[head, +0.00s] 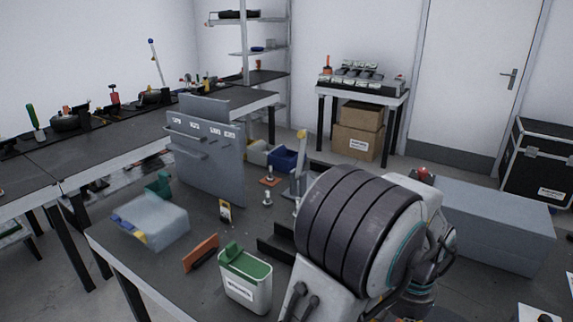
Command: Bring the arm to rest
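My arm fills the lower right middle of the head view, with a dark ribbed joint and pale grey links in front of the dark work table (130,250). It hides part of the table and whatever lies behind it. My gripper cannot be made out in this view, so its opening and anything in it are not shown.
On the table stand a grey drawer panel (208,160), a white bin with a green top (246,280), a pale translucent box (152,222), an orange block (201,253) and a blue bin (284,157). A long grey box (495,222) is at the right. Benches line the left wall.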

